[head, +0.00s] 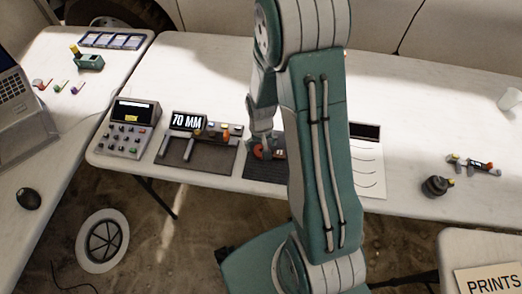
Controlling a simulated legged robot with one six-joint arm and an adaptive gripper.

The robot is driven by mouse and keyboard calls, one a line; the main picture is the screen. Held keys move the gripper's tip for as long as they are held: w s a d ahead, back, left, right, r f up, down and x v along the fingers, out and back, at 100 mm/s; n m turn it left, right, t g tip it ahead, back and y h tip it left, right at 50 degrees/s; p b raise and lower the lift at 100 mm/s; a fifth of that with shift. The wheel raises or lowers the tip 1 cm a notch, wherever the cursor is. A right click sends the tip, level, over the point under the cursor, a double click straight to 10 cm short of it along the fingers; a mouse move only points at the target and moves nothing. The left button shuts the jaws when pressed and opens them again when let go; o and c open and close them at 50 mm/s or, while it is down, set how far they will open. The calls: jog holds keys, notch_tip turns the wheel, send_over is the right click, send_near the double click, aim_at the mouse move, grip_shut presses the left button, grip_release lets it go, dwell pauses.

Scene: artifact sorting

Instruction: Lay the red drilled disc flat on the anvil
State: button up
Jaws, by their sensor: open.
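An orange-red round piece (263,153), likely the red drilled disc, lies low over a dark mat (262,172) near the middle of the table. My gripper (262,141) points down right at it, its fingers small and partly merged with the piece. The jaws are open. Whether they touch the piece cannot be told. A gauge stand with a "70 MM" display (188,121) stands on another dark mat just left. I cannot make out for sure which part is the anvil; my arm hides the area right of the gripper.
A grey keypad box (129,129) stands left of the gauge. A white sheet (368,172) lies right of my arm. A dark round weight (436,187) and a small tool (474,165) lie further right. The table behind the gauge is clear.

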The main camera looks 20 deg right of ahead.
notch_tip(320, 180, down, 2)
jog(key=shift+f, duration=0.1)
jog(key=c, duration=1.2)
jog(key=shift+r, duration=0.2)
